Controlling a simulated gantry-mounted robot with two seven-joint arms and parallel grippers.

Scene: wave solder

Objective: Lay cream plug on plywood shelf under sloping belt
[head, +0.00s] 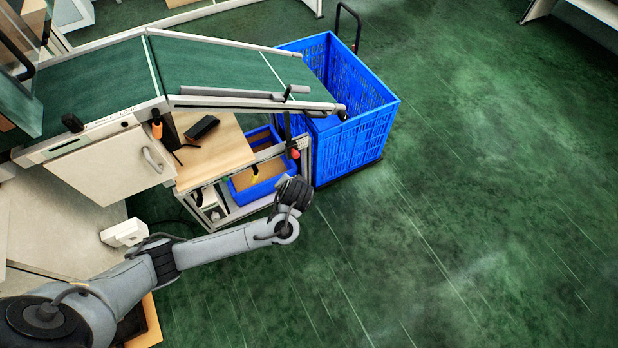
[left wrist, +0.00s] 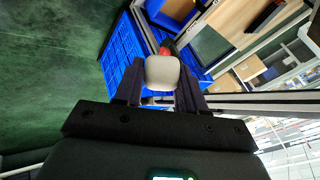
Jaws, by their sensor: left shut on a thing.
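The cream plug (left wrist: 162,73) shows in the left wrist view as a pale, rounded block between the two dark fingers. My left gripper (left wrist: 160,88) is shut on it. In the head view the wrist end of my left arm (head: 290,195) is in front of the blue bin and to the right of the shelf; the plug cannot be made out there. The plywood shelf (head: 228,153) lies under the sloping green belt (head: 205,65), and a wooden surface, likely this shelf, shows in the left wrist view (left wrist: 232,22). My right gripper is in neither view.
A black object (head: 201,127) lies on the shelf. A blue bin (head: 262,180) stands lower in the frame, with a red-handled tool (head: 294,152) at the post. A large blue crate (head: 350,140) stands right. A white cabinet door (head: 110,162) borders the shelf's left. Open green floor lies right.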

